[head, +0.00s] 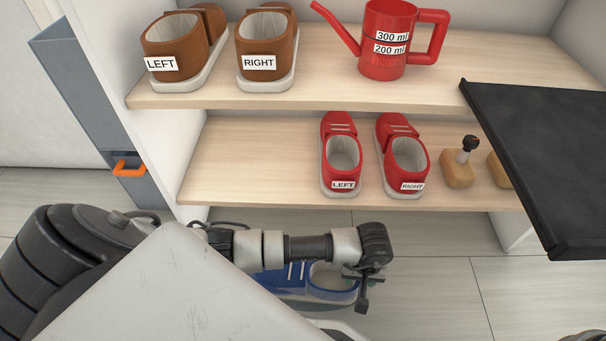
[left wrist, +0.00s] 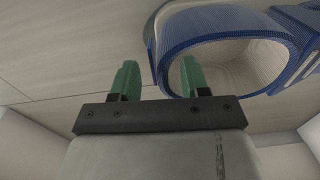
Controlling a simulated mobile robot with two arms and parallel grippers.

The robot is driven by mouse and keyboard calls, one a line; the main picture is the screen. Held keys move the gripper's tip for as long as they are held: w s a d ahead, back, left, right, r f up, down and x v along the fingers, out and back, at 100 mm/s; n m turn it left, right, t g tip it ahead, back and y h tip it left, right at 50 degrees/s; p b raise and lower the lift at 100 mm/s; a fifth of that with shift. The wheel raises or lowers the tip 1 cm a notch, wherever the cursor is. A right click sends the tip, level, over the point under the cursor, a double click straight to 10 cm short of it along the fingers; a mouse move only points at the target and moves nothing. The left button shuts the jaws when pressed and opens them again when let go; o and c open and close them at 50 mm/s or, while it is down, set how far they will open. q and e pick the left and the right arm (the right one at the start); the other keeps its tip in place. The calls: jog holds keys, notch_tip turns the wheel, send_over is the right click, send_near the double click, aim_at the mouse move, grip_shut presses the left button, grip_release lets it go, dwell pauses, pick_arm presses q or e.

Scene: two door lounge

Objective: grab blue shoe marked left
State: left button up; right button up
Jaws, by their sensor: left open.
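A blue shoe (head: 284,281) with a pale sole sits low, below the lower shelf. My left gripper (head: 364,287) is at the heel end of this shoe. In the left wrist view the open gripper (left wrist: 158,80) has two green fingers. The blue shoe (left wrist: 172,42) fills the upper right, its opening facing the camera. The right finger overlaps the shoe's heel rim and opening, and the left finger shows outside it. I cannot tell whether they touch. My right gripper is not in view.
Brown shoes marked LEFT (head: 174,38) and RIGHT (head: 267,42) and a red watering can (head: 385,60) stand on the upper shelf (head: 300,96). Red shoes (head: 341,157) and a wooden-based stamp-like object (head: 457,170) stand below. A black panel (head: 550,150) juts in at right.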

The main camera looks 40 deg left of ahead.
pick_arm(q)
jog(key=shift+f, duration=0.25)
jog(key=shift+c, duration=0.3)
grip_shut()
jog(key=shift+r, duration=0.15)
